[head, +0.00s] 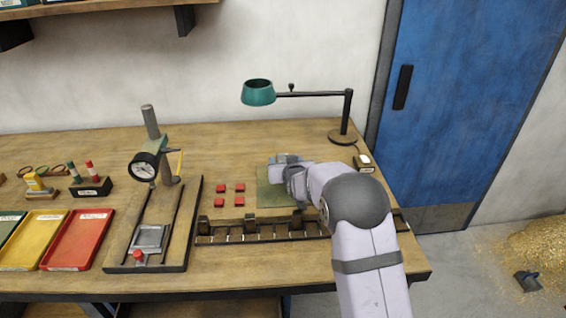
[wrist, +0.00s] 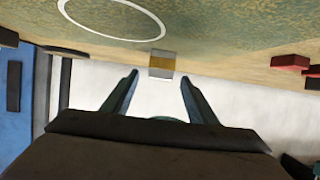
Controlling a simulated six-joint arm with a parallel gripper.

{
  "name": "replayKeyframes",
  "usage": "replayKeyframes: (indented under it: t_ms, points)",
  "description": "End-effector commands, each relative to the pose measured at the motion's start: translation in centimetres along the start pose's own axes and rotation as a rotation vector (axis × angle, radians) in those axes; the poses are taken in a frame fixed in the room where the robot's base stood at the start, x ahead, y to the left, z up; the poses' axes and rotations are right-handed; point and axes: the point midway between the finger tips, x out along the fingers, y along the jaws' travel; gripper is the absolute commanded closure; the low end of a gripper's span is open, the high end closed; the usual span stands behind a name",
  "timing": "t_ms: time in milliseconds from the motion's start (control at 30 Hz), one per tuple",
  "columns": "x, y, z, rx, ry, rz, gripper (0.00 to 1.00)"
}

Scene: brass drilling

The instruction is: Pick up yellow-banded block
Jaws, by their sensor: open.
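The yellow-banded block (wrist: 162,64) is small and grey with a yellow band across its middle. In the wrist view it stands at the edge of the green mat, in line with the gap between my fingertips. My gripper (wrist: 159,78) is open and empty, one finger on each side of that gap. I cannot tell how far the block is from the fingertips. In the head view my gripper (head: 272,168) is over the green mat (head: 272,200), and I cannot make out the block there, probably hidden by my arm.
Several red blocks (head: 240,201) stand left of the mat. A slotted rail (head: 250,232) runs along its front. A dial gauge stand (head: 150,130) and red tray (head: 78,240) are farther left. A green lamp (head: 258,93) hangs behind. A white ring (wrist: 105,18) marks the mat.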

Motion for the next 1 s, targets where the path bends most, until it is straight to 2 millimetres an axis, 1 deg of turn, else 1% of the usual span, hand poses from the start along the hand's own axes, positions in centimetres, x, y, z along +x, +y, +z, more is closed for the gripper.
replayKeyframes:
  t_ms: [200,333,500,733,767,800,867,900,967,1000]
  points:
    - [2.3,0.0,-0.1,0.0,-0.001,0.001,0.47]
    - [3.3,0.0,-0.1,0.0,0.0,0.001,0.47]
    - [3.9,0.0,0.0,0.0,0.001,0.001,0.47]
    - [3.9,0.0,0.0,0.0,0.0,0.001,0.47]
    - [3.9,0.0,0.0,0.0,0.0,0.0,0.52]
    - [3.9,0.0,0.0,0.0,0.0,0.001,0.61]
    - [3.9,0.0,0.0,0.0,0.0,0.0,0.76]
    - [3.9,0.0,0.0,0.0,0.0,0.0,0.85]
    - [3.9,0.0,0.0,0.0,0.0,0.001,0.99]
    - [3.9,0.0,0.0,0.0,0.0,0.001,1.0]
